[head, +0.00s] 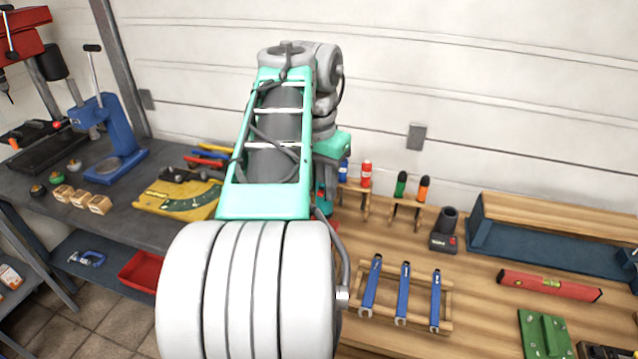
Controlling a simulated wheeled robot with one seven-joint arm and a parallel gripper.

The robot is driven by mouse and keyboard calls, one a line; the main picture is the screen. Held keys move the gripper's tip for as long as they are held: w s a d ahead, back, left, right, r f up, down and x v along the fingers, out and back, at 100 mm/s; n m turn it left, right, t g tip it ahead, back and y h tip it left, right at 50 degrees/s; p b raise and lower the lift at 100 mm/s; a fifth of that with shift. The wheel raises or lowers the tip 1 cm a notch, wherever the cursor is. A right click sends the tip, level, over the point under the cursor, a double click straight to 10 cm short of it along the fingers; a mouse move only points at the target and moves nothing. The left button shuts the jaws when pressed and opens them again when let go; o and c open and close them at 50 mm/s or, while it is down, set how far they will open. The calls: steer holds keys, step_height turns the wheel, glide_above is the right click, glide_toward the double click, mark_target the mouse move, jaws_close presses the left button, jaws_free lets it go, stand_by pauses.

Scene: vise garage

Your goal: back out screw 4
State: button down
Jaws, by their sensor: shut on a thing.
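No screw marked as 4 can be made out. A green metal block (545,335) lies at the lower right, cut by the picture's edge; any screws on it are too small to tell. A wooden rack holds tools with a blue handle (343,171) and a red handle (366,174). A second rack holds tools with a green handle (401,185) and an orange handle (424,188).
Three blue wrenches (404,292) lie on a wooden rack on the wooden bench (470,335). A red level (550,285), a dark blue tray (550,250) and a dark cup-like stand (446,230) are at right. A blue press (105,135) stands on the left bench.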

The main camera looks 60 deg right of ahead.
mark_target(320, 215)
steer(key=shift+f+b, duration=2.5)
steer(key=shift+f, duration=0.15)
steer(key=shift+a+f+b, duration=0.2)
steer(key=shift+f+b, duration=0.75)
steer(key=shift+f, duration=0.05)
steer(key=shift+a+r+p, duration=0.1)
steer(key=shift+r+p, duration=0.1)
steer(key=shift+p, duration=0.1)
stand_by(0.5)
step_height(320, 215, up, 8)
steer(key=p, duration=0.7)
steer(key=shift+f, duration=0.3)
steer(key=shift+w, duration=0.1)
